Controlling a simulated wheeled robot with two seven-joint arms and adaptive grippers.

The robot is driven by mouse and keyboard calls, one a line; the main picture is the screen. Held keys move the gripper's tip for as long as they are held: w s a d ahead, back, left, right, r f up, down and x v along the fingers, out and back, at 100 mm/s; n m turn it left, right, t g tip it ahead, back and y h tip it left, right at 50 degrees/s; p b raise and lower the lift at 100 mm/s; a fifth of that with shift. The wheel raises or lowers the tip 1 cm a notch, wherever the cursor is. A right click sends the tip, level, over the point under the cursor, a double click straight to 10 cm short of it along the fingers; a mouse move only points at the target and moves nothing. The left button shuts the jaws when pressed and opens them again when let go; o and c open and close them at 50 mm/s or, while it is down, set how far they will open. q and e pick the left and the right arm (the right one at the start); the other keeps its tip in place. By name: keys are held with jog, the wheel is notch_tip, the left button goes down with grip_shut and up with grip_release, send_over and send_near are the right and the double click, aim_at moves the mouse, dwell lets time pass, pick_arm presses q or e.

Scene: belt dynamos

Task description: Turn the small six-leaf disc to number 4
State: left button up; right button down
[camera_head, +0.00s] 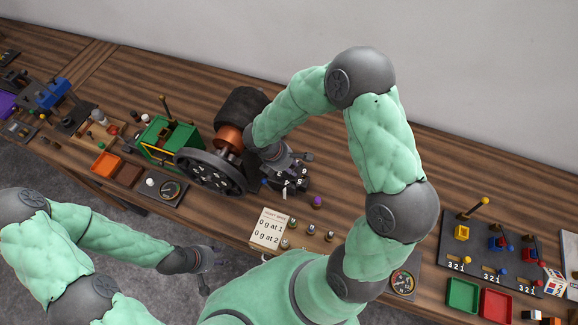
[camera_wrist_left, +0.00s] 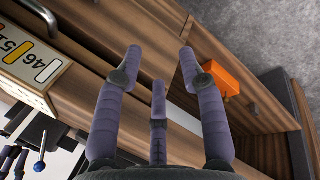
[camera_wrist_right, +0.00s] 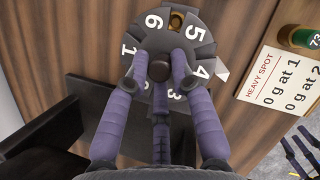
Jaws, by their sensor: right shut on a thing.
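The small six-leaf disc (camera_wrist_right: 201,47) is dark grey with white numbers. In the right wrist view I see 1, 6, 5, 4 and 3; the fingers cover the rest. Leaf 4 is at the right, beside a white pointer (camera_wrist_right: 222,76). A brass-coloured piece (camera_wrist_right: 176,20) shows at the rim between 6 and 5. My right gripper (camera_wrist_right: 160,62) is shut on the dark round knob (camera_wrist_right: 159,70) at the disc's centre. In the head view the disc (camera_head: 300,184) is partly hidden under that gripper. My left gripper (camera_wrist_left: 160,58) is open and empty, in front of the table edge.
A large black flywheel (camera_head: 212,172) and a green frame (camera_head: 168,140) stand left of the disc. A "HEAVY SPOT" card (camera_head: 270,229) lies in front of it, with small knobbed pieces (camera_head: 310,230) nearby. An orange tray (camera_head: 106,164) is further left.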

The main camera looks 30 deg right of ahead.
jog(key=shift+s+d+n, duration=0.1)
jog(key=shift+d+n, duration=0.1)
jog(key=shift+n, duration=0.1)
dwell(0.4)
jog(key=c, duration=1.2)
grip_release()
jog(key=shift+o, duration=0.4)
jog(key=shift+s+d, duration=0.1)
jog(key=shift+d, duration=0.1)
jog(key=shift+a, duration=0.15)
jog(key=shift+a+r, duration=0.1)
jog(key=shift+r, duration=0.1)
jog(key=v, duration=1.1)
jog(key=shift+r, duration=0.3)
jog(key=shift+s, duration=0.1)
